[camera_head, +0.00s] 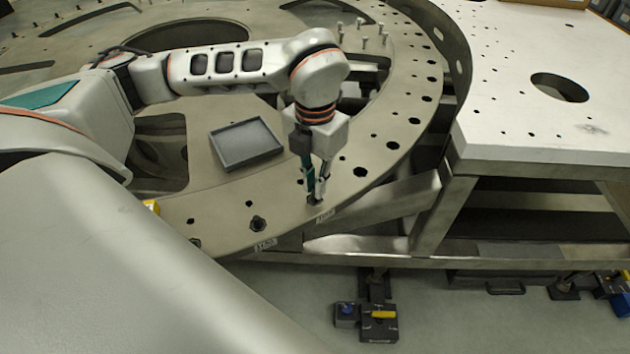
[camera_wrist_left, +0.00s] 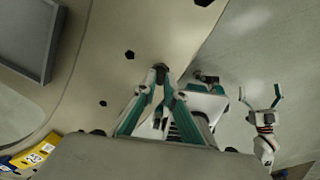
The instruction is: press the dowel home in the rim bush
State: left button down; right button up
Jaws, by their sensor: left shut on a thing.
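My left gripper (camera_head: 316,190) points down over the turret plate's rim (camera_head: 285,210), its fingers close together at a dark rim bush (camera_head: 315,201). It is shut on the dowel (camera_wrist_left: 160,70), which shows only as a small dark piece between the fingertips in the left wrist view. The fingertips hide most of the dowel, and I cannot tell how deep it sits in the bush. My right gripper (camera_wrist_left: 264,98) shows in the left wrist view at the right, empty, with its fingers spread, well away from the rim.
A grey tray (camera_head: 246,143) lies on the plate left of the gripper. Another dark fitting (camera_head: 258,223) sits in the rim nearby. Several upright pins (camera_head: 362,34) stand farther back. A white-topped table (camera_head: 540,130) stands at the right. The rim's outer edge drops to the floor.

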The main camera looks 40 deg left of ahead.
pick_arm(q)
jog(key=shift+f, duration=0.25)
dwell(0.4)
jog(key=shift+f+b, duration=0.35)
jog(key=shift+f, duration=0.2)
dwell(1.0)
jog(key=c, duration=2.2)
grip_release()
jog(key=shift+r, duration=0.1)
notch_tip(320, 180, up, 5)
jog(key=p, duration=0.3)
jog(key=shift+r+p, duration=1.05)
